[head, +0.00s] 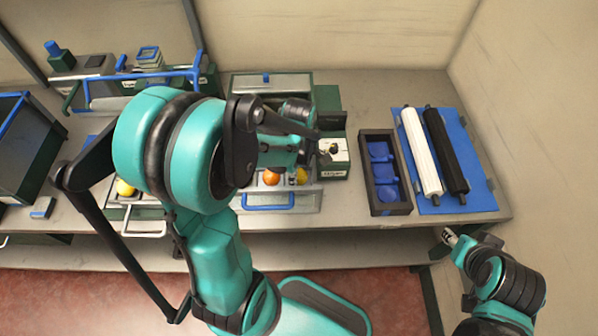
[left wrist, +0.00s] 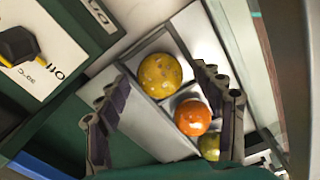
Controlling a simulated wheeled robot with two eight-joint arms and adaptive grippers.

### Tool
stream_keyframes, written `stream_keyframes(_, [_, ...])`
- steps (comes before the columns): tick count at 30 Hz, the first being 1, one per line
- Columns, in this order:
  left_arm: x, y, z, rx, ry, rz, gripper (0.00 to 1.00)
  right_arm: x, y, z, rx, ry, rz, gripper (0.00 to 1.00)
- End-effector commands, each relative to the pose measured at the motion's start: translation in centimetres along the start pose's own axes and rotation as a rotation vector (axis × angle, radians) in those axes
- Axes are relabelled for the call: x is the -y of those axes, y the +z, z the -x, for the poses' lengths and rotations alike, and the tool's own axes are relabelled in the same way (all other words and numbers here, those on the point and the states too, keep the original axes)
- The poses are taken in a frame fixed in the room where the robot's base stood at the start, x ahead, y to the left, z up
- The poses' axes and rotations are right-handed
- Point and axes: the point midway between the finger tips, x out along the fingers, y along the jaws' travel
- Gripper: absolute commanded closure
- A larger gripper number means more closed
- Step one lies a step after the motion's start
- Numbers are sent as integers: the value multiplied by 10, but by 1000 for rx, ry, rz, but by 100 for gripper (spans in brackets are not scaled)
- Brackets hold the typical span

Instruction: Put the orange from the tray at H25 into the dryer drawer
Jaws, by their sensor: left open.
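The dryer (head: 333,157) stands at the middle of the bench, with a dial and "Off" marking (left wrist: 58,70) in the left wrist view. In front of it is an open drawer (head: 285,207) with a blue handle. An orange (left wrist: 192,117) lies in one compartment, between a larger yellow fruit (left wrist: 160,75) and a smaller yellow-green one (left wrist: 209,147). The orange also shows in the head view (head: 271,177). My left gripper (left wrist: 160,92) is open above the drawer, its fingers either side of the fruits; my arm partly hides it in the head view. My right gripper (head: 450,238) is low at the right, jaw state unclear.
A pulled-out tray (head: 145,213) at the left holds a yellow fruit (head: 124,187), partly behind my arm. A dark box with blue pieces (head: 367,138) and a blue mat (head: 480,190) with two rollers lie to the right. I cannot read an H25 label.

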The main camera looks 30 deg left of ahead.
Motion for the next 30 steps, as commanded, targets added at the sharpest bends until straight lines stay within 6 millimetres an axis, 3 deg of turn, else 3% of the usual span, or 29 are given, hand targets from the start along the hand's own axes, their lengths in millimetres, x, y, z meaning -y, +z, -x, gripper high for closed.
stream_keyframes(5, [0, 0, 8, 0, 0, 0, 33, 0, -4, 5, 0, 0, 0, 60])
stream_keyframes(19, [0, 0, 104, 0, 0, 0, 33, 0, -25, 35, 0, 0, 0, 60])
stream_keyframes(26, [1, 1, 124, 0, 7, -20, 33, 0, -28, 39, 0, 0, 0, 60])
stream_keyframes(30, [8, 8, 135, -7, 68, -188, 33, 0, -28, 38, 0, 0, 0, 60])
